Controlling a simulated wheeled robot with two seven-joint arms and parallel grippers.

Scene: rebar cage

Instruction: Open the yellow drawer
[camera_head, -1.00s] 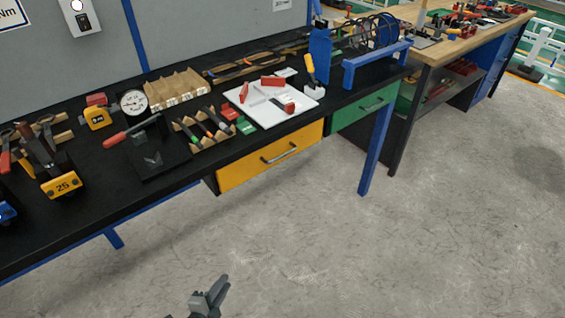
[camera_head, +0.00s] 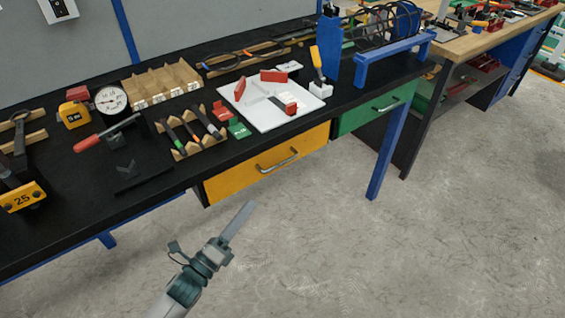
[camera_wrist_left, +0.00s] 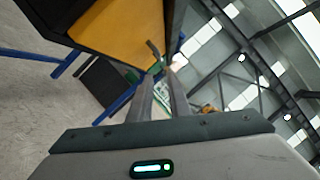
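The yellow drawer (camera_head: 240,172) sits under the front edge of the black workbench and looks closed. Its grey bar handle (camera_head: 278,160) is at the middle of its front. The drawer front also fills the upper left of the left wrist view (camera_wrist_left: 120,28), with the handle (camera_wrist_left: 154,52) just beyond the fingers. My left gripper (camera_head: 240,215) is in front of and below the drawer, apart from it. In the left wrist view its two fingers (camera_wrist_left: 161,88) stand apart with nothing between them. My right gripper is not in view.
A green drawer (camera_head: 372,108) is right of the yellow one, beside a blue table leg (camera_head: 387,155). The black benchtop (camera_head: 110,205) holds tools, a gauge (camera_head: 111,99) and a white board (camera_head: 262,115). The floor (camera_head: 330,250) in front is clear.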

